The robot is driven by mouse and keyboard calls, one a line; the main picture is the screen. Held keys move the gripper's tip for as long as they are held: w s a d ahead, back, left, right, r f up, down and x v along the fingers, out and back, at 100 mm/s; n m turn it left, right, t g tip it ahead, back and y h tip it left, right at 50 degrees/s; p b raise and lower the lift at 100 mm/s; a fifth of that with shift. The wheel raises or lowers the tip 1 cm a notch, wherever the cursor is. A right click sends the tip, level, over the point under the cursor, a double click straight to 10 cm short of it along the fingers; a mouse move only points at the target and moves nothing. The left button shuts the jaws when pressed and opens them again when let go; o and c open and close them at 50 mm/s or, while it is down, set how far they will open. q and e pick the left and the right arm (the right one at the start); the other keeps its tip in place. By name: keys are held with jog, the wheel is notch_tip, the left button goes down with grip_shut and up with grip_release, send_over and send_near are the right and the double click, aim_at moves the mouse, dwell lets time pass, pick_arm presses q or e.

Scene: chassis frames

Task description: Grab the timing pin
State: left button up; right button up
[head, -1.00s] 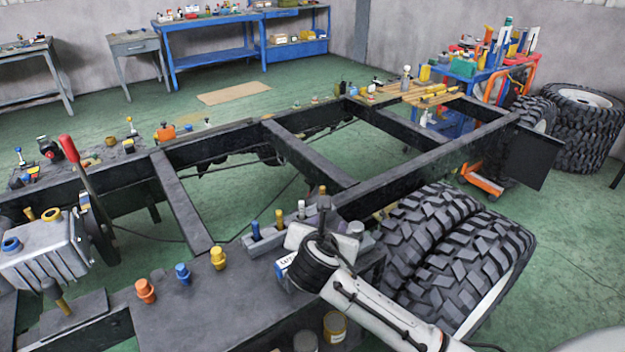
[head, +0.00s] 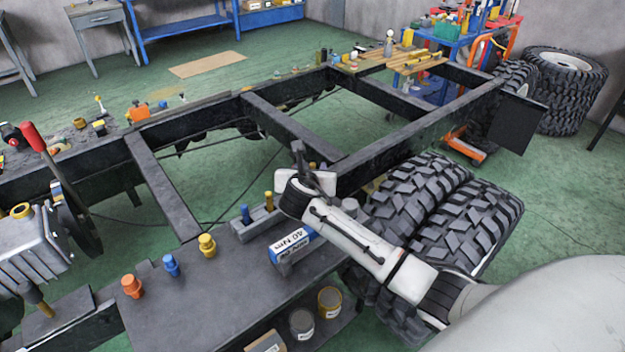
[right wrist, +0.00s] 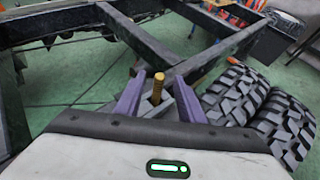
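A grey rack (head: 255,225) on the frame's near plate holds upright pins. A blue pin (head: 246,213) and a yellow pin (head: 268,201) show at its left end; its right end is hidden behind my right gripper (head: 312,174). In the right wrist view, a gold threaded pin (right wrist: 158,90) stands between the two purple fingers of the right gripper (right wrist: 160,76), which are apart with gaps on both sides. Which pin is the timing pin I cannot tell. My left gripper is out of view.
A blue-and-white box (head: 290,243) lies beside the rack. Orange (head: 132,286), blue (head: 171,265) and yellow (head: 207,245) plugs stand on the plate. A metal gearbox (head: 30,255) with a red-handled lever is at left. Large tyres (head: 440,210) stand close beside my right arm.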

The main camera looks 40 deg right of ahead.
jog(key=shift+w+d+f, duration=0.15)
jog(key=shift+w+d, duration=0.05)
jog(key=shift+w, duration=0.05)
jog(key=shift+c, duration=0.4)
grip_shut()
